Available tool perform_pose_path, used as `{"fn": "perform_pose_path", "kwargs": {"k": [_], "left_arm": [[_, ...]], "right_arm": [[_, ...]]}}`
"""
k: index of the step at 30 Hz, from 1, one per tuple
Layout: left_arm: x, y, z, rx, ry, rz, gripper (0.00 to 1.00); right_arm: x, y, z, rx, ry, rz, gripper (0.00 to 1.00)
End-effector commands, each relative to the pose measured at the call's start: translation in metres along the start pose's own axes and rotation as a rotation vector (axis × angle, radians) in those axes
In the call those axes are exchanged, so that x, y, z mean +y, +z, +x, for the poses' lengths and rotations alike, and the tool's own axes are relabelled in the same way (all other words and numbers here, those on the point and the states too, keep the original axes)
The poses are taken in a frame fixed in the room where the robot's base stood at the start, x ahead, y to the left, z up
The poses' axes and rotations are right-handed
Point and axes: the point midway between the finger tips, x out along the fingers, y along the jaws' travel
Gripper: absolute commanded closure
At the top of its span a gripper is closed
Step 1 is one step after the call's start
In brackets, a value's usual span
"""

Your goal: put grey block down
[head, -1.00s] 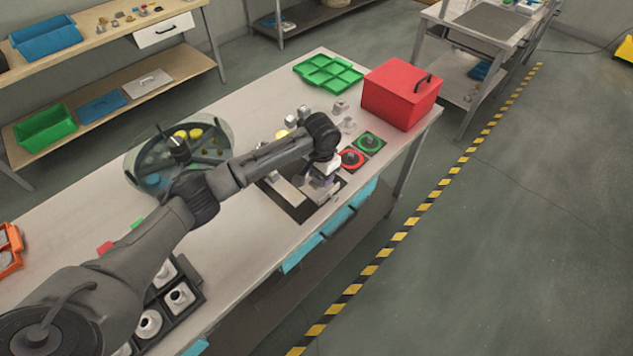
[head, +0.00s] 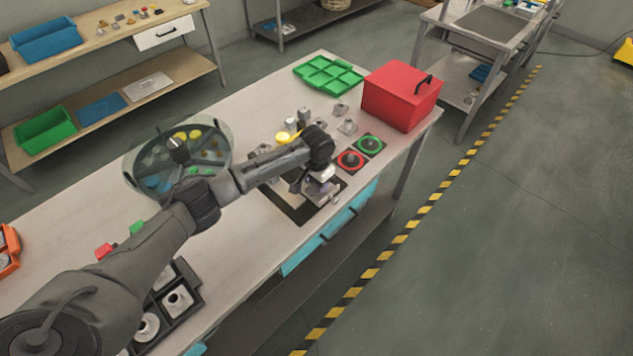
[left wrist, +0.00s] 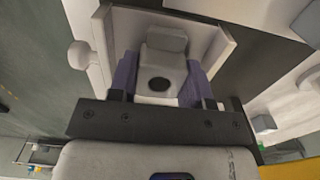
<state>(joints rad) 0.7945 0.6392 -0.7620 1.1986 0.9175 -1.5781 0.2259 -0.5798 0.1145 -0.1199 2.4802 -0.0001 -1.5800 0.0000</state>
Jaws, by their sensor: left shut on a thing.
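My left gripper (head: 320,183) is low over the black mat (head: 283,203) near the table's front edge; it also shows in the left wrist view (left wrist: 163,82). Its purple fingers are shut on the grey block (left wrist: 166,42), a light block with a dark round hole. A white walled fixture (left wrist: 218,48) with a round knob on its left surrounds the block on several sides in the left wrist view. I cannot tell whether the block touches the fixture's floor. In the head view the wrist hides most of the block. My right gripper is not in view.
A red button (head: 351,160) and a green button (head: 369,145) lie right of the gripper. Behind them stand a red box (head: 395,98) and a green tray (head: 328,75). A round clear tank (head: 140,150) stands left. Several small metal parts (head: 347,126) lie behind the wrist.

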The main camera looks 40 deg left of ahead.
Motion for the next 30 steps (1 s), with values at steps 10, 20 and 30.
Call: {"fn": "perform_pose_path", "kwargs": {"k": [10,20,30], "left_arm": [[0.000,0.000,0.003,0.000,0.000,0.000,0.45],[0.000,-0.001,-0.014,0.002,0.001,0.001,0.45],[0.000,-0.001,-0.077,0.003,0.001,0.000,0.45]], "right_arm": [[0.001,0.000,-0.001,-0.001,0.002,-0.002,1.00],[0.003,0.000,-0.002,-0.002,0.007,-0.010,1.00],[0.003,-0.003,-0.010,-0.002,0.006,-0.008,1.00]]}}
